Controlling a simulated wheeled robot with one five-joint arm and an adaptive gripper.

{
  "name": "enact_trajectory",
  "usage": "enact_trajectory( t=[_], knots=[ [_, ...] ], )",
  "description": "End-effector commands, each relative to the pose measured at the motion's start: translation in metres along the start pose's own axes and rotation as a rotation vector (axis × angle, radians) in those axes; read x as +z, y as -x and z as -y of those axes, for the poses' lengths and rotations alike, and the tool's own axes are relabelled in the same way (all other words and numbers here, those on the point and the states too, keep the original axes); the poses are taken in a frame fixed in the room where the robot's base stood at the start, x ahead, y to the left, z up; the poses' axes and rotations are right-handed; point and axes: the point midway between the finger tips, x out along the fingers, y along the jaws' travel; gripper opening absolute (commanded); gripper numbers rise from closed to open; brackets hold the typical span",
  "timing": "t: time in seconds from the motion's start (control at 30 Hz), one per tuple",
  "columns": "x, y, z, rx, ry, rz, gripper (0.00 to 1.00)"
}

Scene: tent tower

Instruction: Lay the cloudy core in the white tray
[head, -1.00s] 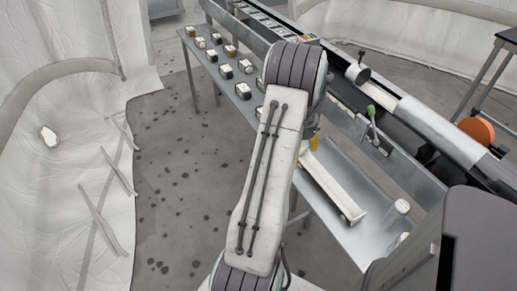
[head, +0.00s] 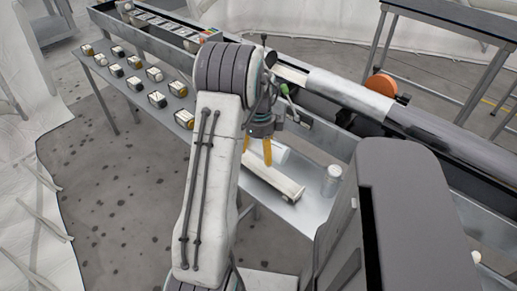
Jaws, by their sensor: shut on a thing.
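My gripper (head: 257,150), with yellow fingers, hangs above the far end of the white tray (head: 273,184). It is shut on a pale, whitish piece (head: 281,153), which I take to be the cloudy core; it shows just right of the fingers. My arm and the fingers hide much of the grip, so its exact hold is unclear. The tray is a long, narrow trough on the grey metal bench (head: 312,207), and its near end is in plain view. I cannot tell whether the piece touches the tray.
A clear cylinder (head: 332,180) stands on the bench right of the tray. A long trough with a pale cylinder (head: 352,92) and a green-handled lever (head: 288,98) runs behind. Several small blocks (head: 133,83) sit on the bench at left. An orange disc (head: 381,84) is at back right.

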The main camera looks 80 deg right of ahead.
Motion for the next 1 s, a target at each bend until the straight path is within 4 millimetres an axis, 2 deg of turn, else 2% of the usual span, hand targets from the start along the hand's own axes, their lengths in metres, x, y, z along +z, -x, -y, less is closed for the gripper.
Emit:
enact_trajectory(
  t=[0.3,1.0],
  knots=[
    [-0.0003,0.0010,-0.0006,-0.002,-0.131,0.001,0.43],
    [0.0012,-0.0021,-0.0003,-0.001,-0.136,0.000,0.43]
  ],
)
